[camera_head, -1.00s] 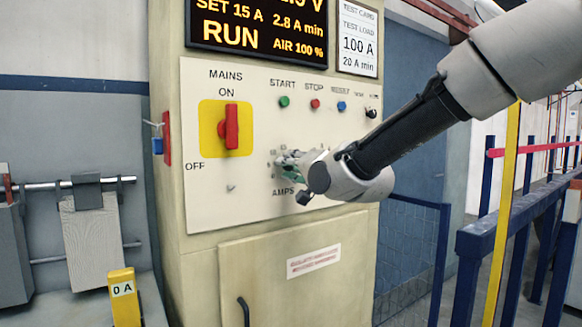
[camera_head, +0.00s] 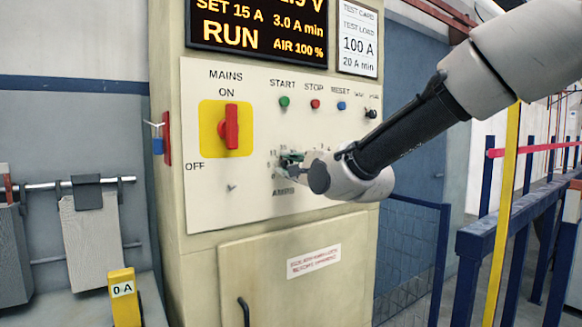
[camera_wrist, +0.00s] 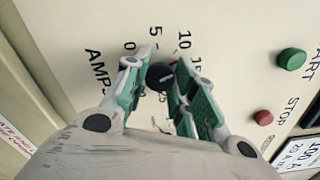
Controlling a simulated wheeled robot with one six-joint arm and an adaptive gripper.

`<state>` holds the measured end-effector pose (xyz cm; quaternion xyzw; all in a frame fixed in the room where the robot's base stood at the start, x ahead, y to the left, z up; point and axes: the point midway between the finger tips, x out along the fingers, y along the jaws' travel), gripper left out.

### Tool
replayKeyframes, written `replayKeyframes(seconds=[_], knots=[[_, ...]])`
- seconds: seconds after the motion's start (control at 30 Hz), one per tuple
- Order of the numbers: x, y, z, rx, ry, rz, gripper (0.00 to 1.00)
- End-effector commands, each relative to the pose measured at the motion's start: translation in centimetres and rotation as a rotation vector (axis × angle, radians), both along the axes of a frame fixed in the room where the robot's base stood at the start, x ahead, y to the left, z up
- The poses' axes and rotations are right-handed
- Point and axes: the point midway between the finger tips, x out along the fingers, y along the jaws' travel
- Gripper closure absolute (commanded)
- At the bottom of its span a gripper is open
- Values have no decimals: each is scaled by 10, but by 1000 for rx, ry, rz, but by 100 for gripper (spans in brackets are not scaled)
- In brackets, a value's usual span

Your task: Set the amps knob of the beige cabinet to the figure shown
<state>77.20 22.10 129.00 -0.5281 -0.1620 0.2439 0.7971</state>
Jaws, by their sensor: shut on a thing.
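The beige cabinet (camera_head: 290,229) stands in the middle of the head view. Its display (camera_head: 258,30) reads SET 15 A, 3.0 A min, RUN and AIR 100 %. The test card (camera_head: 358,40) beside it reads TEST LOAD 100 A, 20 A min. My gripper (camera_head: 287,163) is at the AMPS dial on the panel. In the wrist view my gripper (camera_wrist: 161,84) has its green fingers on both sides of the dark amps knob (camera_wrist: 159,76), shut on it.
The red MAINS switch (camera_head: 231,127) is upright at ON. START (camera_head: 284,102), STOP (camera_head: 315,104) and RESET (camera_head: 341,106) buttons sit above the knob. Blue railings (camera_head: 520,230) and a yellow post (camera_head: 503,200) stand at the right. A yellow 0 A post (camera_head: 124,300) is at front left.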

Motion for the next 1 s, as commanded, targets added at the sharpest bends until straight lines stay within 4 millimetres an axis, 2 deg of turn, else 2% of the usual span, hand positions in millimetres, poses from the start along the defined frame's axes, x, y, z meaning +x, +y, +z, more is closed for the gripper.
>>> replayKeyframes(seconds=[0.5,1.0], knots=[[0,-1,-1,270,186,-1,97],[0,0,-2,319,219,-2,97]])
